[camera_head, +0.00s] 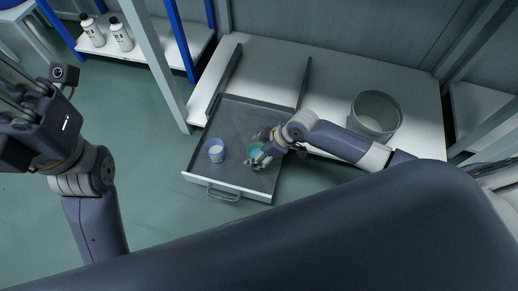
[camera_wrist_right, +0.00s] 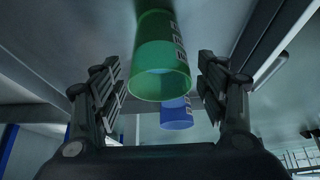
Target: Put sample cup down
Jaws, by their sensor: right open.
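A green cup (camera_wrist_right: 160,70) is between the two spread fingers of my right gripper (camera_wrist_right: 159,75) in the right wrist view, with a visible gap on each side. In the head view the green cup (camera_head: 254,149) is at the right part of the pulled-out drawer (camera_head: 232,121), partly hidden by my right gripper (camera_head: 260,156). A blue cup (camera_head: 215,150) stands in the drawer to the left; it also shows beyond the green cup in the right wrist view (camera_wrist_right: 177,113). My left gripper (camera_head: 25,115) is at the far left, away from the drawer; its fingers are unclear.
The drawer's front handle (camera_head: 223,193) faces the open floor. A large grey round container (camera_head: 374,114) stands on the white bench (camera_head: 270,65) at right. Two white bottles (camera_head: 121,35) stand on a shelf at upper left. Blue and grey posts rise near the bench.

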